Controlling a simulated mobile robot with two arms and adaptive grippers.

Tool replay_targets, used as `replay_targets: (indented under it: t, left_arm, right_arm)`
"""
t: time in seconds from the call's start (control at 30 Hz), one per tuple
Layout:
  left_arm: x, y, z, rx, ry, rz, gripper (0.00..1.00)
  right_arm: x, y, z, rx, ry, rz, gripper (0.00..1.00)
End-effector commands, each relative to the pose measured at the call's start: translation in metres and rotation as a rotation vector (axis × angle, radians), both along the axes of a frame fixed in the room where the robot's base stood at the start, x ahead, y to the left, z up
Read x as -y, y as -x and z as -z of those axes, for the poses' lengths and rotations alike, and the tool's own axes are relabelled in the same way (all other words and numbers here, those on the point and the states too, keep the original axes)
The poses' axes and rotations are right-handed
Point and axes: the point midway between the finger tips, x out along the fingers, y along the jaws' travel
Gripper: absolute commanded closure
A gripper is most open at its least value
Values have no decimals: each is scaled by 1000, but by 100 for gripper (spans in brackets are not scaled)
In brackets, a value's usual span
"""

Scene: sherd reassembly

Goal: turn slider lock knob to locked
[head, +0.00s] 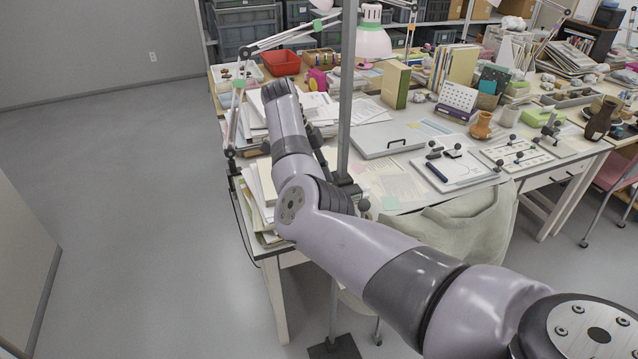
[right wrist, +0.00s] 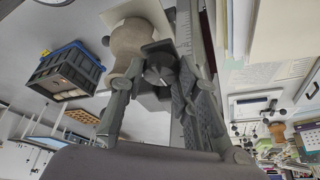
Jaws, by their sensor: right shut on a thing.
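The dark round slider lock knob (right wrist: 160,72) shows in the right wrist view, with a short pale mark on its face. It sits on a dark block beside a grey rail (right wrist: 184,35) with scale marks. My right gripper (right wrist: 160,88) has its fingers on both sides of the knob and is shut on it. In the head view my right arm reaches to the table's left part. Its fingers and the knob cannot be made out there. Whether the knob is locked cannot be told. My left gripper is in neither view.
A grey upright post (head: 347,90) stands at the table's left end, close to my arm. Paper stacks (head: 262,185), a red bin (head: 281,62) and a lamp (head: 372,40) are near. A beige rounded body (right wrist: 133,42) is close to the fingers. A chair (head: 465,225) stands in front.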

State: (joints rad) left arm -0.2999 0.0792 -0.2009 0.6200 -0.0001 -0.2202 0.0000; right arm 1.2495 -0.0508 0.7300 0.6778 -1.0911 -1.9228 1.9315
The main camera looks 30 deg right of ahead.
Motion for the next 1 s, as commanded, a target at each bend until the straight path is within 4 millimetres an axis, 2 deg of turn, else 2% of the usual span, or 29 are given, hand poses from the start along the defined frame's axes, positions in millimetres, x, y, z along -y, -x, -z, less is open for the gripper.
replay_targets:
  t: [0.67, 0.7, 1.0]
  left_arm:
    - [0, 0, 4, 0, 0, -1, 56]
    - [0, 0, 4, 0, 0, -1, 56]
    - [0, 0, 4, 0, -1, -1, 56]
  right_arm:
    - [0, 0, 0, 1, 0, 69, 99]
    - [0, 0, 0, 1, 0, 69, 70]
    - [0, 0, 0, 1, -1, 67, 51]
